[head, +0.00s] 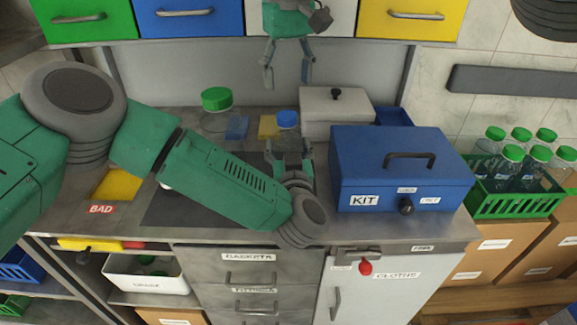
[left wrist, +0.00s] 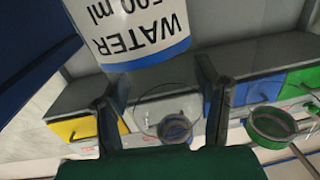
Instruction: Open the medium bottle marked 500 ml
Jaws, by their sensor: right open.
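The medium bottle (head: 288,136) stands upright on the bench with its blue cap (head: 288,119) on. In the left wrist view its label (left wrist: 150,32) appears upside down and reads WATER, 500 ml; the cap end (left wrist: 176,128) shows between my fingers. My left gripper (head: 291,150) is open in front of the bottle, its fingers apart, partly hiding the lower body; it also shows in the left wrist view (left wrist: 163,105). I cannot tell whether the fingers touch the bottle. My right gripper (head: 287,76) is open and empty, above and behind the cap.
A blue KIT box (head: 385,165) stands close right of the bottle, with a grey lidded box (head: 337,106) behind. A green crate of bottles (head: 513,207) is at far right. A yellow BAD area (head: 118,187) is left.

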